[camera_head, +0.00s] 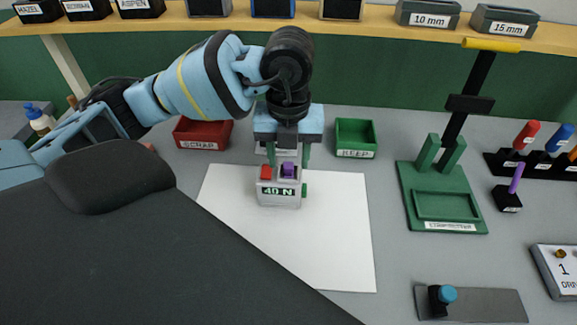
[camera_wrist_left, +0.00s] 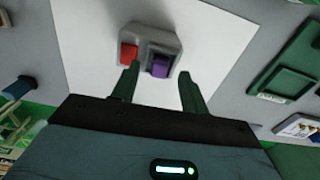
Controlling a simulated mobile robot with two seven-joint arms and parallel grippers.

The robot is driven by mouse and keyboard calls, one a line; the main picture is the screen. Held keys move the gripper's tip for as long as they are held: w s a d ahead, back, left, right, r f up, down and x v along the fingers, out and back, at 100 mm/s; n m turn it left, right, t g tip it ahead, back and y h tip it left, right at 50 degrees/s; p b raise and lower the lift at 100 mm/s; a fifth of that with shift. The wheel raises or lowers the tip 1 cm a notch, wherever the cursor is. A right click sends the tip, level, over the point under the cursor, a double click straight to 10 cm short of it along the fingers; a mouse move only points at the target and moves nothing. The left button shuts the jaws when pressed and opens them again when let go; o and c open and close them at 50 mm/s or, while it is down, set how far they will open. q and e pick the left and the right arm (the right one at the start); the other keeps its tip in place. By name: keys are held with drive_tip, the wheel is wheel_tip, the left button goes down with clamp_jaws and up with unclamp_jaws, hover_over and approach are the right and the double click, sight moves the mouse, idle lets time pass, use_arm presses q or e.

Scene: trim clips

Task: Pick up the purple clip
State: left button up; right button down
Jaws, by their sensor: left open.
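The purple clip (camera_head: 288,170) stands in the top of a small grey block labelled "40 N" (camera_head: 279,195), to the right of a red clip (camera_head: 266,172). My left gripper (camera_head: 290,158) is open and points down at the block, its green fingers near the purple clip. In the left wrist view the purple clip (camera_wrist_left: 160,66) lies ahead of the gap between the open fingers (camera_wrist_left: 160,85), with the red clip (camera_wrist_left: 128,53) just left of the left finger. My right gripper is not in view.
The block is on a white sheet (camera_head: 335,245). Behind it are a red SCRAP tray (camera_head: 203,145) and a green KEEP tray (camera_head: 356,154). A green press-like stand (camera_head: 440,225) is to the right. A wooden shelf (camera_head: 370,32) runs along the back.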

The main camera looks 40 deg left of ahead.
use_arm(q)
drive_tip(key=shift+f, duration=0.6)
clamp_jaws()
